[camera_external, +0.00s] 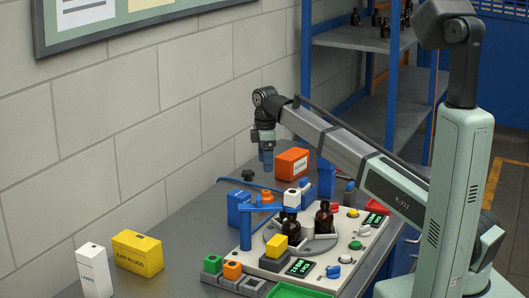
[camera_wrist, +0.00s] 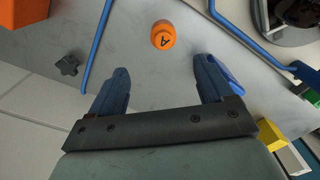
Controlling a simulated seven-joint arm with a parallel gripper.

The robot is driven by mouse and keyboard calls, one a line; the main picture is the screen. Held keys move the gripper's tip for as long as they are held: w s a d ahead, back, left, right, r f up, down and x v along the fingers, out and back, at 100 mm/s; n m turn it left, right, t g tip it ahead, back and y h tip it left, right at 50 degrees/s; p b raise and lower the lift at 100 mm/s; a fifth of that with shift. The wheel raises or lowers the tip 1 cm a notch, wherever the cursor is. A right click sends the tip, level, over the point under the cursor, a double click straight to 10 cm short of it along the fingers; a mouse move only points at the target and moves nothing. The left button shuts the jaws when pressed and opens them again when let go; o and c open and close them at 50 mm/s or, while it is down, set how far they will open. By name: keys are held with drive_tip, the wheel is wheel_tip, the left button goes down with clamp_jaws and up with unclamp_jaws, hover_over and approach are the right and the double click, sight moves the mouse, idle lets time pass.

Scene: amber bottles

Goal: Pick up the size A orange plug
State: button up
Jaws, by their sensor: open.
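The orange plug (camera_wrist: 163,35) shows in the wrist view as a short, round piece with a black letter A on its top. It stands on the grey tabletop, ahead of my fingertips and roughly centred between them. My gripper (camera_wrist: 162,70) is open, its two blue fingers wide apart with nothing between them. In the external view my gripper (camera_external: 267,155) points down above the table, near the wall side. A small orange cylinder (camera_external: 266,196) shows below it there, but I cannot tell for certain that it is the same plug.
An orange box (camera_external: 292,163) stands close to my gripper. A black knob (camera_external: 248,175) and a blue rod (camera_wrist: 97,50) lie nearby. A station board (camera_external: 345,232) with amber bottles (camera_external: 324,216), buttons and coloured blocks fills the right. A yellow box (camera_external: 138,252) and a white box (camera_external: 94,270) stand front left.

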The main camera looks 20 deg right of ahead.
sight(267, 190)
wheel_tip(267, 190, down, 9)
drive_tip(key=n, duration=0.4)
drive_tip(key=shift+r+n, duration=0.2)
drive_tip(key=shift+n, duration=0.1)
drive_tip(key=shift+s+d+f, duration=0.1)
drive_tip(key=shift+s+f, duration=0.05)
drive_tip(key=shift+f, duration=1.15)
drive_tip(key=shift+s+f, duration=0.15)
drive_tip(key=shift+f, duration=1.15)
drive_tip(key=shift+c, duration=0.4)
drive_tip(key=c, duration=1.1)
